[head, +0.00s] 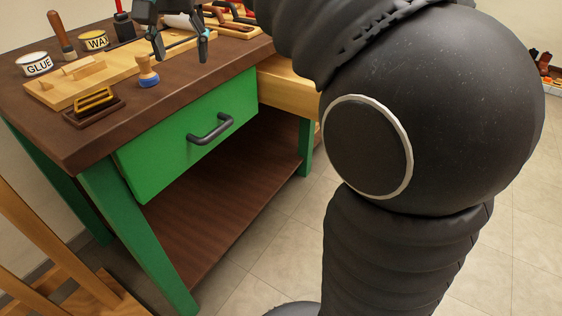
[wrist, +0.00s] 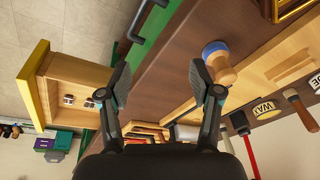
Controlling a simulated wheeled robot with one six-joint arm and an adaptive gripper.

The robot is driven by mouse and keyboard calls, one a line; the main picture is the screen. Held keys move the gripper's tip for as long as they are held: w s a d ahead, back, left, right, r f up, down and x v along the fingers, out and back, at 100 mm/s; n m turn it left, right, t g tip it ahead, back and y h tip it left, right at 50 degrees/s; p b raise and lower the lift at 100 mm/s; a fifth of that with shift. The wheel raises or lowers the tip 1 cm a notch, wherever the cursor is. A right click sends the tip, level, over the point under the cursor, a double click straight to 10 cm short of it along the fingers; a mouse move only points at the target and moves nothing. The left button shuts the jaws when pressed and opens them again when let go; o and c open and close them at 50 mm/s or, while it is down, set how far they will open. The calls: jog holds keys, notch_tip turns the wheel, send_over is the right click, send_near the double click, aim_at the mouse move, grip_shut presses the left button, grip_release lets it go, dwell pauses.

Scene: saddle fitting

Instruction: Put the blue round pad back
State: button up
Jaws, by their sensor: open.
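The blue round pad (head: 148,80) is a blue disc under a turned wooden knob. It stands upright near the front edge of the dark brown bench top (head: 75,130), beside a pale wooden board (head: 65,90). It also shows in the wrist view (wrist: 214,48), just beyond the tip of the finger on the right. My gripper (head: 180,50) is open and empty above the bench, to the right of the pad in the head view. In the wrist view my gripper (wrist: 158,78) has its fingers wide apart, with the bench edge between them.
Cans marked GLUE (head: 34,64) and WAX (head: 95,40) and a brass-topped block (head: 95,103) stand around the board. A green drawer (head: 190,135) is below. A pale wooden box (wrist: 75,80) with small items juts out beside the bench. More tools lie behind my gripper.

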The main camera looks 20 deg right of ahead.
jog(key=s+d+f+n+t, duration=0.1)
jog(key=s+d+f, duration=0.3)
jog(key=s+f, duration=0.6)
jog(key=s+d+f+n+t, duration=0.1)
jog(key=s+d+f+n, duration=0.2)
jog(key=s+f, duration=0.8)
jog(key=d+f, duration=0.1)
jog(key=d, duration=0.1)
jog(key=shift+d+n+t, duration=0.3)
jog(key=shift+t, duration=0.1)
